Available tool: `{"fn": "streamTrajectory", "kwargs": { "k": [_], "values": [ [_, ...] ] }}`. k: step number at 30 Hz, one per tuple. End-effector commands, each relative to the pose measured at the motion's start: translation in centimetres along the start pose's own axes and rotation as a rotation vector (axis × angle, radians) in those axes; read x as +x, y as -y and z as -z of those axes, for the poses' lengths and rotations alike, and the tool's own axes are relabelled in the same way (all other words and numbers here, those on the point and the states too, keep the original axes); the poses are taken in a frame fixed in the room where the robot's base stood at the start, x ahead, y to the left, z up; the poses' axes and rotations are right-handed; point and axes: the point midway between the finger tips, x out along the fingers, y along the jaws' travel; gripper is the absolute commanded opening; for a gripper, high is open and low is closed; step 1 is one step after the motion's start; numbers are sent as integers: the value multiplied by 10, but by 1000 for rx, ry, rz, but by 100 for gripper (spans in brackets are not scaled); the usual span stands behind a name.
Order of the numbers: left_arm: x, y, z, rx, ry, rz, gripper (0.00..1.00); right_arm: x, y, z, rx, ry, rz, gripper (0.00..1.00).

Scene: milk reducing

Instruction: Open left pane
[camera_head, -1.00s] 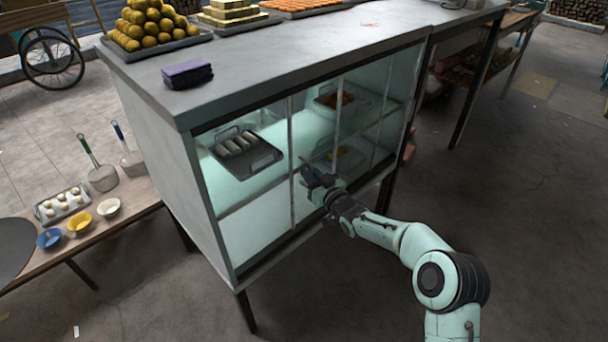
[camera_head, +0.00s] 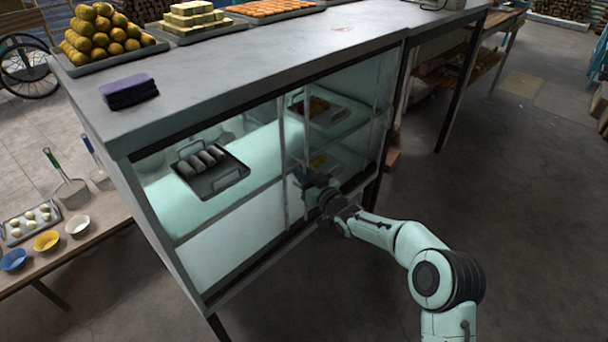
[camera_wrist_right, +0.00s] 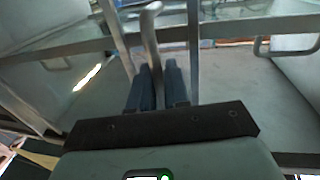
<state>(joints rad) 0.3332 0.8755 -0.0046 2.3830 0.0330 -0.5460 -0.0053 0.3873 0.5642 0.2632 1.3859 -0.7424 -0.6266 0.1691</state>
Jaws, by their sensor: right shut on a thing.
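The glass-fronted cabinet has a sliding left pane, whose upright frame edge (camera_head: 281,150) now stands near the middle of the front. The left part of the front looks uncovered. My right gripper (camera_head: 307,182) is at the pane's frame, low on the front. In the right wrist view, a grey upright handle (camera_wrist_right: 150,35) runs down between the two dark fingers of my right gripper (camera_wrist_right: 160,80), which are shut on it. The exact contact is partly hidden by the fingers. My left gripper is not in view.
Inside on the left is a tray (camera_head: 228,181) with several rolls; another tray (camera_head: 335,118) is at the right. The countertop (camera_head: 250,65) holds a purple stack (camera_head: 129,91) and food trays. A low table (camera_head: 100,222) with bowls stands at the left. Floor in front is clear.

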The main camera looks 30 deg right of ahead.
Motion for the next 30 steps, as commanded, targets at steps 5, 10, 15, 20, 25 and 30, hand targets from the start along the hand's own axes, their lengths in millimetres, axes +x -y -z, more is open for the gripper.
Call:
{"fn": "streamTrajectory", "kwargs": {
  "k": [5, 10, 15, 20, 25, 30],
  "values": [
    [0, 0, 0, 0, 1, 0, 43, 0, -2, 1, -1, -2, -3, 0],
    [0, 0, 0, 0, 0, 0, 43, 0, -2, 1, -1, -1, -3, 23],
    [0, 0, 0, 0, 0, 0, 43, 0, -1, 0, -1, -1, -2, 29],
    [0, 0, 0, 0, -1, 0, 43, -1, -1, 0, 0, 0, -1, 29],
    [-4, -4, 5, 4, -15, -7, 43, -13, -1, 1, -1, 2, 0, 29],
    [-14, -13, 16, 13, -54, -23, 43, -43, -1, 2, -1, 2, -2, 29]
  ]
}}
